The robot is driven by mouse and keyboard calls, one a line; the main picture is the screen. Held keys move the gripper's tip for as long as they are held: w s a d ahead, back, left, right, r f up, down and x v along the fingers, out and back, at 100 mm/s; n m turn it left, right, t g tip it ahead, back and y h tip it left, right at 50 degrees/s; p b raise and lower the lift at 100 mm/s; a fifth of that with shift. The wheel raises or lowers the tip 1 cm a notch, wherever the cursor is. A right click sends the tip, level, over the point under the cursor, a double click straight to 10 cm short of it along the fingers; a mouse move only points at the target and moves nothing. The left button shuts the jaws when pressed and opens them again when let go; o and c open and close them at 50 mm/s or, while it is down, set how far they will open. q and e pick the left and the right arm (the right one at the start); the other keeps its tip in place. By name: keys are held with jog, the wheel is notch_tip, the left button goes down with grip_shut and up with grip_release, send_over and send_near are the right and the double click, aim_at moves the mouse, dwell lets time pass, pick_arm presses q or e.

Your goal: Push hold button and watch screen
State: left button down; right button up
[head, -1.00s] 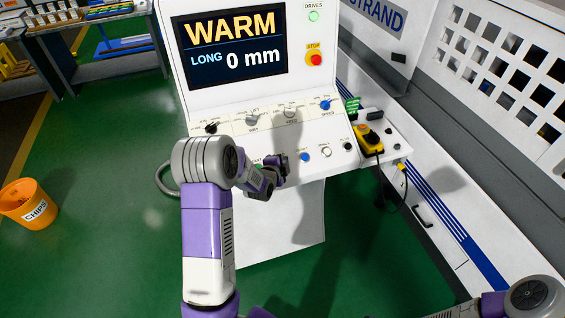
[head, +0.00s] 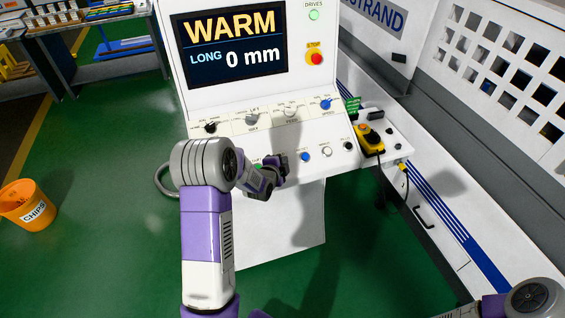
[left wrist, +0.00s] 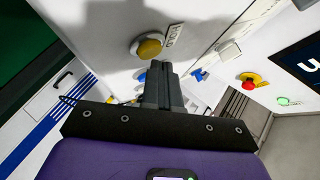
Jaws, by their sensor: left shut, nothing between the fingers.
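The screen (head: 235,45) on the white control panel reads "WARM" and "LONG 0 mm". My left gripper (head: 281,165) is at the panel's lower row of buttons and hides part of that row. In the left wrist view its fingers (left wrist: 160,70) are shut and empty, with the tips close to a round yellow button (left wrist: 150,47). I cannot tell whether they touch it. A small label (left wrist: 174,36) beside this button is too small to read surely. The yellow button is hidden in the head view. My right gripper is out of view; only part of that arm shows at lower right.
A red stop button (head: 316,59) and a lit green drives lamp (head: 314,15) sit right of the screen. Knobs and a blue button (head: 305,157) are near my gripper. A yellow pendant (head: 369,139) stands to the right. An orange chips bucket (head: 27,204) is on the floor.

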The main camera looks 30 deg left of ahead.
pick_arm(q)
jog(key=shift+w+a+f+b, duration=0.1)
jog(key=shift+a+f+b, duration=0.05)
jog(key=shift+f+b, duration=0.3)
dwell(0.4)
jog(key=shift+r, duration=0.25)
jog(key=shift+s+d+r, duration=0.25)
jog(key=shift+d+r, duration=0.05)
jog(key=shift+r, duration=0.3)
notch_tip(320, 180, up, 5)
jog(key=s+d+p, duration=0.1)
jog(key=d+p, duration=0.1)
jog(key=shift+s+r+p, duration=0.15)
jog(key=shift+s+p, duration=0.25)
dwell(0.6)
